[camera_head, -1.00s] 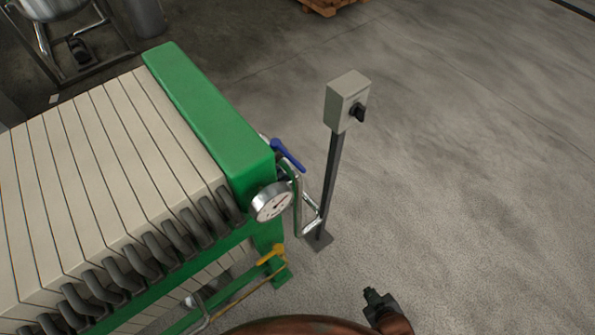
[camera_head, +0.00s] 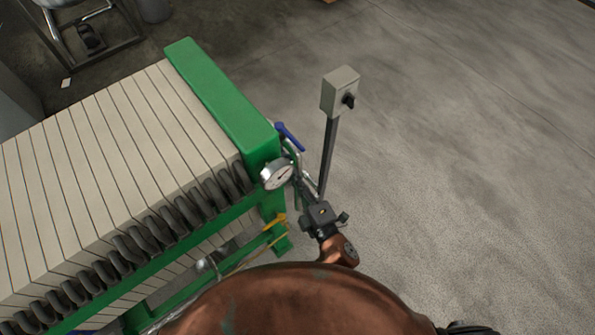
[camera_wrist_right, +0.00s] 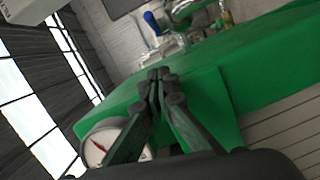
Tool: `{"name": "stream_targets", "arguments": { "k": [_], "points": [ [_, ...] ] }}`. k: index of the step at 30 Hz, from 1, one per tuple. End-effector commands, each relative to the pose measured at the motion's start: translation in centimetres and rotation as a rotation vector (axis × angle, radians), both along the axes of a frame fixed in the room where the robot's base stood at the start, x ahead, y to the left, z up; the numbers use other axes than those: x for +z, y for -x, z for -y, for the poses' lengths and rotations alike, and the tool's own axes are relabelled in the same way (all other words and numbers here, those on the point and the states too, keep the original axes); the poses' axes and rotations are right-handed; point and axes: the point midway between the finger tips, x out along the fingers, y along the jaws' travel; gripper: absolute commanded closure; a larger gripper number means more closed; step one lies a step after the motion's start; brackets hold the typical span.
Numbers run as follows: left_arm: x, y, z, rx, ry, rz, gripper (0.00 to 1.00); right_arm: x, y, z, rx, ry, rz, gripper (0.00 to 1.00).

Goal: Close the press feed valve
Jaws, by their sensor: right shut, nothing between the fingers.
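The press feed valve appears to be the one with the blue lever (camera_head: 290,137), beside the green end frame of the filter press (camera_head: 222,100). The lever slants down to the right in the head view. Its blue handle also shows in the right wrist view (camera_wrist_right: 152,21), beyond the fingertips. My right gripper (camera_head: 299,178) is just below the lever, beside the pressure gauge (camera_head: 277,175), and its fingertips are hard to make out there. In the right wrist view the right gripper (camera_wrist_right: 160,74) is shut and empty, apart from the lever. My left gripper is not in view.
A grey switch box (camera_head: 340,91) on a post stands right of the valve, close to my right gripper. A yellow handle (camera_head: 276,221) sits lower on the press. Black plate handles (camera_head: 165,225) line the press side. The floor to the right is clear.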

Motion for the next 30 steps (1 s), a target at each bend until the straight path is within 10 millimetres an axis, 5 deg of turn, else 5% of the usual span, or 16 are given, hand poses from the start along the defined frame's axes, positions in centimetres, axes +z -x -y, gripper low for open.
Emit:
{"name": "stream_targets", "arguments": {
  "k": [12,19,30],
  "points": [
    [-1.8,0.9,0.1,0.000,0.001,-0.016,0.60,-0.8,-7.6,-2.9,-0.003,0.002,-0.001,1.00],
    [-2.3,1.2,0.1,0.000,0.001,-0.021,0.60,-1.2,-9.2,-0.5,-0.002,0.000,-0.003,1.00],
    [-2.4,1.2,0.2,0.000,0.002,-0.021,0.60,-1.2,-9.5,0.0,-0.002,-0.002,-0.002,1.00]
  ]
}}
